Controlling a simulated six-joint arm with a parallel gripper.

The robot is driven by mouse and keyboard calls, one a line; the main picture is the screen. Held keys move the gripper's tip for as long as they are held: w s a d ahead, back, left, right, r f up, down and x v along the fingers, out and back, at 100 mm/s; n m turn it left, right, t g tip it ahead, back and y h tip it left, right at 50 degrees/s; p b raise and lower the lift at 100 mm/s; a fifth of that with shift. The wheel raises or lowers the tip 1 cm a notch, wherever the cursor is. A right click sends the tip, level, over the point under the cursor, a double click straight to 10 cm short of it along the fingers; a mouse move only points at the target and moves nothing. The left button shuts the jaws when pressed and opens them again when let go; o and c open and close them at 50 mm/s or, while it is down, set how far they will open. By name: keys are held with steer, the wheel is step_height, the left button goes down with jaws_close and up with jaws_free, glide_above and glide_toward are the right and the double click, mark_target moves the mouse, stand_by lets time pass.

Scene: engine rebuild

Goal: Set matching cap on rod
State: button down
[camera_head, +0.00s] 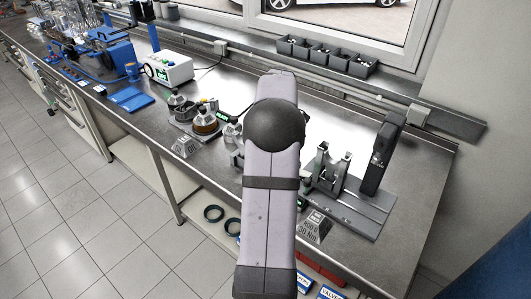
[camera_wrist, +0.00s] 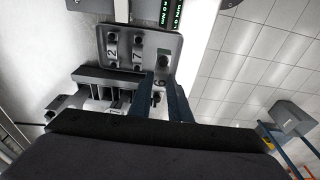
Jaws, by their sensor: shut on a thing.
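In the wrist view a grey tray (camera_wrist: 177,45) holds small metal caps, one marked 2 (camera_wrist: 112,50) and one marked 7 (camera_wrist: 138,52). The two dark blue fingers of my gripper (camera_wrist: 160,97) point at the tray's near edge. They are shut on a small metal cap (camera_wrist: 159,86); its number is too small to read surely. In the head view my arm hides the gripper and the tray. A grey fixture (camera_head: 330,170) with uprights stands on a metal baseplate (camera_head: 362,212) to the right of my arm. I cannot make out the rod clearly.
A dark upright device (camera_head: 381,155) stands at the baseplate's right. A sign reading 30 Nm (camera_head: 313,228) is at the bench front. Round parts (camera_head: 205,122) sit left of my arm. Small black bins (camera_head: 325,54) line the sill. The bench behind the fixture is clear.

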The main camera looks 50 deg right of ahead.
steer(key=s+d+r+p, duration=0.5)
steer(key=s+r+p, duration=0.1)
steer(key=s, duration=0.3)
steer(key=s+d+r+p, duration=0.5)
steer(key=s+r+p, duration=0.1)
steer(key=s+r, duration=0.2)
steer(key=shift+s, duration=0.55)
steer(key=shift+f, duration=0.15)
steer(key=shift+f+b, duration=2.2)
steer(key=shift+b, duration=0.1)
steer(key=shift+f+p, duration=0.25)
steer(key=shift+p, duration=0.15)
steer(key=shift+f+b, duration=0.8)
steer(key=shift+f, duration=0.55)
stand_by(0.6)
stand_by(0.5)
steer(key=c, duration=1.6)
jaws_free()
